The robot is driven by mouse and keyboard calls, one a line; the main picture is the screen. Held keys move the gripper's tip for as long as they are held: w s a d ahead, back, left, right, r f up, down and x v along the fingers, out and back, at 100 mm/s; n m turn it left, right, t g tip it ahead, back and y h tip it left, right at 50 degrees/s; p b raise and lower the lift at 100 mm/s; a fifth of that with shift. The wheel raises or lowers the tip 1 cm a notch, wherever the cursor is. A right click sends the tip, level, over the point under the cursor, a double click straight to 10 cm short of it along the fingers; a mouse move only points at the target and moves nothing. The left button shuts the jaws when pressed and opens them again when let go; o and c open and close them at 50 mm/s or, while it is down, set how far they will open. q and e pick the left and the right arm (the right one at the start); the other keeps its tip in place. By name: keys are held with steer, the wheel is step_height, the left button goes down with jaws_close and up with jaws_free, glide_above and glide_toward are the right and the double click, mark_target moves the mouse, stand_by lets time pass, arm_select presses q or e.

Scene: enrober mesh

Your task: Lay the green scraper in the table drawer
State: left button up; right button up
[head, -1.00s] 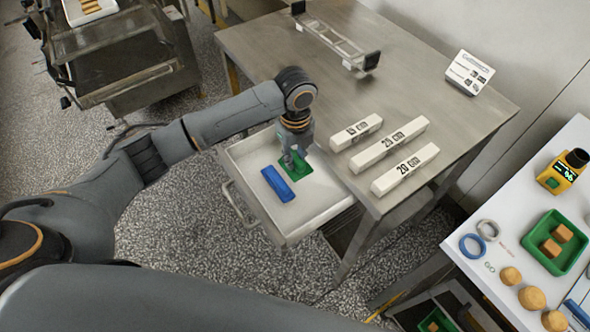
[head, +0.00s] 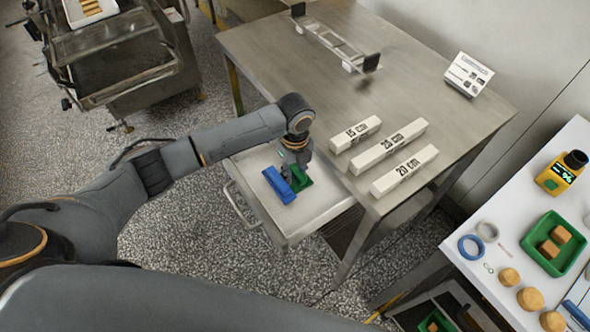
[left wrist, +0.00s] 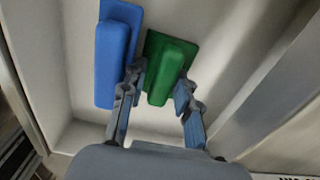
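The green scraper (left wrist: 168,68) is in the open table drawer (head: 322,211), beside the blue scraper (left wrist: 116,55). In the head view the green scraper (head: 305,182) is partly covered by my left gripper (head: 297,170). In the left wrist view my left gripper (left wrist: 160,82) has its two fingers apart on either side of the green handle, with a gap showing on the left side. The blue scraper also shows in the head view (head: 278,186), close to the left finger. My right gripper is not in view.
The metal table (head: 290,75) carries three white length bars (head: 390,145), a clear-railed frame (head: 338,42) and a sign (head: 468,74). A white side table at the right holds a green tray (head: 575,262), rings and round pieces. The drawer's front part is clear.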

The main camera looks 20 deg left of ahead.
mark_target(295, 171)
arm_select(q)
step_height(295, 171, up, 12)
steer(key=shift+r+b, duration=0.15)
steer(key=shift+b, duration=0.2)
stand_by(0.4)
